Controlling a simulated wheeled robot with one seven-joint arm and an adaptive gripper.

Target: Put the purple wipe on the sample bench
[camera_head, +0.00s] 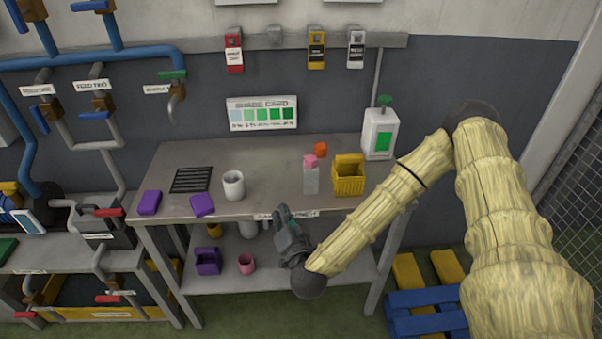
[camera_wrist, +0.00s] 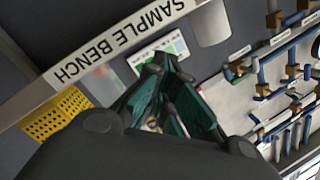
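The sample bench (camera_head: 265,160) is a grey metal table against the wall, with its label also showing in the wrist view (camera_wrist: 118,40). I cannot tell for sure which is the wipe. My gripper (camera_head: 284,216) hangs just in front of the bench's front edge, right of both pieces. In the wrist view its teal fingers (camera_wrist: 160,68) converge at the tips, with no object visible between them. Whether they touch is unclear.
On the bench stand a white cup (camera_head: 233,185), a clear bottle with a pink top (camera_head: 311,177), a yellow basket (camera_head: 348,178) and a white dispenser (camera_head: 380,135). A purple bin (camera_head: 207,262) and pink cup (camera_head: 246,264) stand on the lower shelf. The bench's middle is clear.

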